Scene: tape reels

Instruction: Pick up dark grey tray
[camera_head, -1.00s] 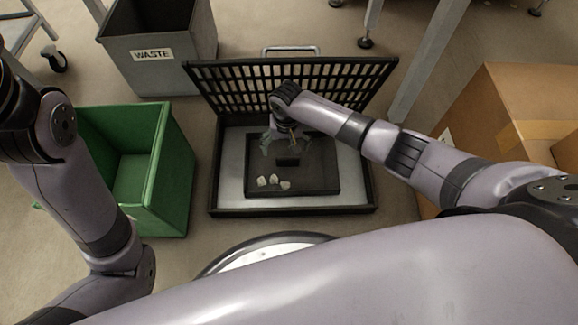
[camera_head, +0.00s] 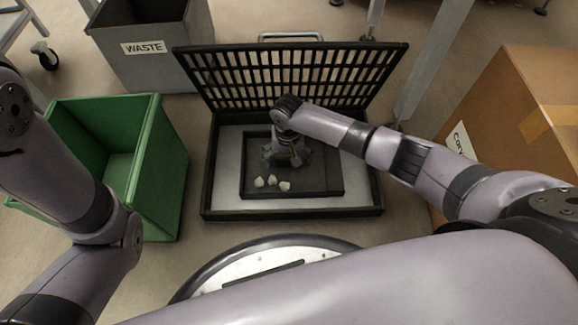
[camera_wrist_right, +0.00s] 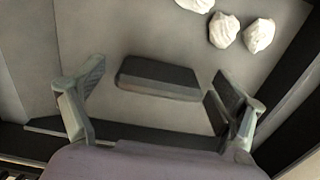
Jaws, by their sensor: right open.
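The dark grey tray (camera_head: 318,178) lies flat inside a larger black-rimmed case. Several whitish crumpled lumps (camera_head: 272,182) lie on its near left part. My right gripper (camera_head: 288,156) is over the tray's middle, pointing down. The right wrist view shows a dark block-like handle (camera_wrist_right: 158,77) on the tray floor (camera_wrist_right: 110,40). The right gripper's fingers (camera_wrist_right: 158,88) stand apart on either side of the handle, with gaps between; the gripper is open and empty. In the head view the handle is hidden by the right gripper. My left gripper is out of view.
The case (camera_head: 215,213) has a raised grid lid (camera_head: 350,75) behind the tray. A green bin (camera_head: 165,165) stands to the left, a grey waste bin (camera_head: 150,70) behind it. A cardboard box (camera_head: 490,120) stands at right. A round white-topped object (camera_head: 225,275) is in front.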

